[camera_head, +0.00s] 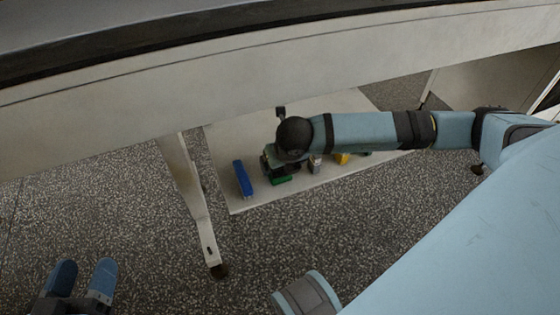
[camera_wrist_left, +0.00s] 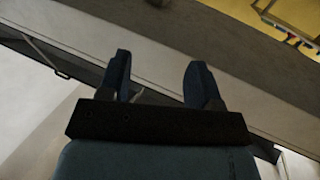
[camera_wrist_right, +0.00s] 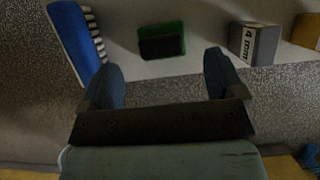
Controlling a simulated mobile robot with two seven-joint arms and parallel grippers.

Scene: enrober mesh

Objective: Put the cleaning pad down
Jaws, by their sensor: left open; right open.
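The cleaning pad, which I take to be the green block with a dark face (camera_wrist_right: 162,41), lies on a pale low shelf (camera_wrist_right: 210,22) in the right wrist view. In the head view its green edge (camera_head: 281,180) shows beside my right gripper (camera_head: 277,160), which is partly hidden by its own wrist. In the right wrist view my right gripper (camera_wrist_right: 164,82) is open, with nothing between its fingers. The pad is beyond the fingertips, apart from them. My left gripper (camera_head: 85,277) is open and empty at the lower left of the head view, far from the pad.
A blue brush (camera_head: 242,179) with pale bristles lies left of the pad. A grey box marked 4 mm (camera_wrist_right: 256,43) and a yellow item (camera_head: 342,158) stand to its right. A long metal beam (camera_head: 300,62) crosses above, with a leg (camera_head: 187,195) near the shelf. Speckled floor is clear in front.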

